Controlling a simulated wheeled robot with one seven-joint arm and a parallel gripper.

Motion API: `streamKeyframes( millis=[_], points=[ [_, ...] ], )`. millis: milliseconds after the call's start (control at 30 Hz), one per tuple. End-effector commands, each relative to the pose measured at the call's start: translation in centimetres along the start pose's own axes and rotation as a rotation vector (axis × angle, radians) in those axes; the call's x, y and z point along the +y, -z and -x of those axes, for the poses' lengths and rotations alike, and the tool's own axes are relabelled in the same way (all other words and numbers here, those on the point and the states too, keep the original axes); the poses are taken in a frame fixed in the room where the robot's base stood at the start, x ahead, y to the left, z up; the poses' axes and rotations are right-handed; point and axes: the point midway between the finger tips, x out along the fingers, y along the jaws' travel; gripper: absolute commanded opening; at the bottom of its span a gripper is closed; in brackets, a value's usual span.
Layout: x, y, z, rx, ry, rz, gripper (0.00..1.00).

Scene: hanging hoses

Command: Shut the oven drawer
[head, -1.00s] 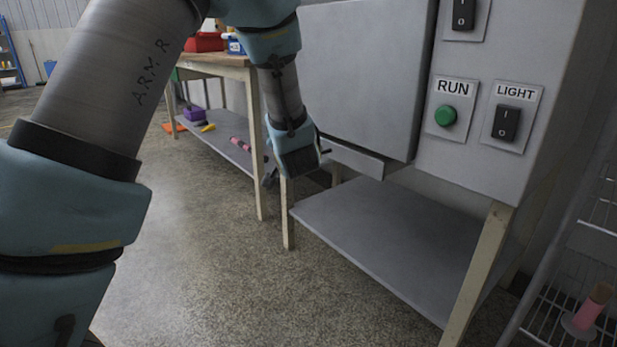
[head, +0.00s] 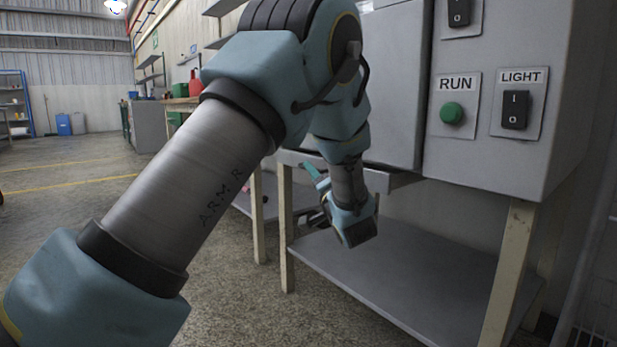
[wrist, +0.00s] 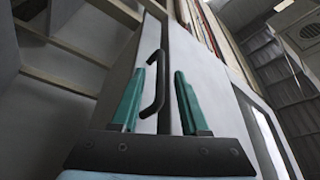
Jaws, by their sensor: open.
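The oven (head: 392,90) is a grey cabinet with a control panel on its right. The grey drawer (head: 397,181) shows as a low band under the oven body, partly hidden behind my arm. I cannot tell how far out it stands. My gripper (head: 318,180) is low in front of the drawer, partly hidden by my own wrist. In the wrist view, its teal fingers (wrist: 160,100) are open, one on each side of a black bar handle (wrist: 154,84) on a pale front panel (wrist: 182,62). I cannot tell whether they touch the handle.
The panel carries a green RUN button (head: 452,113) and a LIGHT switch (head: 515,110). A grey lower shelf (head: 400,275) on pale legs lies under the oven. A workbench (head: 185,101) stands farther back. Open floor (head: 90,215) lies to the left.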

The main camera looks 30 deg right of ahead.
Motion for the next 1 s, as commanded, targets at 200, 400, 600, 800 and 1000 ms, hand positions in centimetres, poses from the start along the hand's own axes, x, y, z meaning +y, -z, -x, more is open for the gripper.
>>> streamKeyframes(
  millis=[200, 400, 600, 800, 1000],
  points=[
    [0.1, -0.1, -2.9, 0.0, 0.001, 0.001, 0.45],
    [0.0, 0.0, -3.8, 0.0, -0.001, 0.0, 0.45],
    [0.0, 0.0, -3.8, 0.0, -0.001, 0.0, 0.45],
    [0.0, 0.0, -3.8, 0.0, -0.001, 0.0, 0.24],
    [0.0, 0.0, -3.8, 0.0, -0.001, 0.0, 0.02]
  ],
)
